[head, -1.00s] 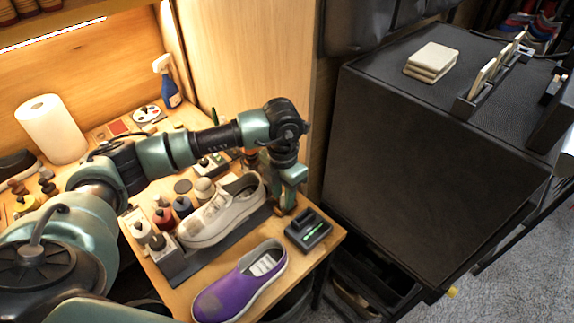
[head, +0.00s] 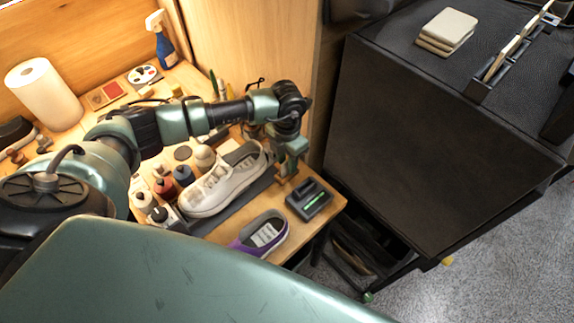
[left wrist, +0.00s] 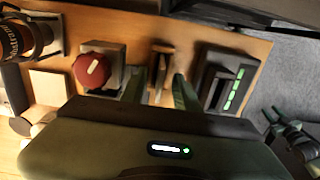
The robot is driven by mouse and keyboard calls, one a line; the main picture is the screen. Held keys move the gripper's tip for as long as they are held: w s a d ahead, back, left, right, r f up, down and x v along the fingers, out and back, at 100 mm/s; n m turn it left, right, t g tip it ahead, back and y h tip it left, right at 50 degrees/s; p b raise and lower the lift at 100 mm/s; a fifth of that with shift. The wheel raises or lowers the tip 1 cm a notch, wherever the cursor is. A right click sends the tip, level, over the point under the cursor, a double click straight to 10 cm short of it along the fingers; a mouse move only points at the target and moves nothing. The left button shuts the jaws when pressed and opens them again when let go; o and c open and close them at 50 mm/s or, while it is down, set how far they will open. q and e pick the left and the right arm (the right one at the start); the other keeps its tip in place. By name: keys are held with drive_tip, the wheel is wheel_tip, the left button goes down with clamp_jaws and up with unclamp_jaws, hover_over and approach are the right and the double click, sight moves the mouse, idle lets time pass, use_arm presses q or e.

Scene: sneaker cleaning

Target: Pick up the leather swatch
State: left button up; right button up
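A thin brown piece (left wrist: 163,62), which looks like the leather swatch, stands upright on the wooden bench in the left wrist view. My left gripper (left wrist: 160,90) is open, with one finger on each side of the piece and a gap to each. I cannot tell how deep the fingers reach past it.
The black device with green lights (left wrist: 229,88) stands close right of the gripper; a red knob-like top (left wrist: 92,70) is on the left. A purple shoe (head: 262,233) lies in front. A black cabinet (head: 430,140) stands right, with pale stacked pads (head: 447,30) on top.

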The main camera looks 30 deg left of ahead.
use_arm(q)
drive_tip(key=shift+c, duration=0.6)
clamp_jaws()
use_arm(e)
drive_tip(key=shift+s+a, duration=0.4)
drive_tip(key=shift+s, duration=0.4)
use_arm(q)
drive_tip(key=shift+r, duration=0.1)
use_arm(e)
drive_tip(key=shift+f, duration=0.1)
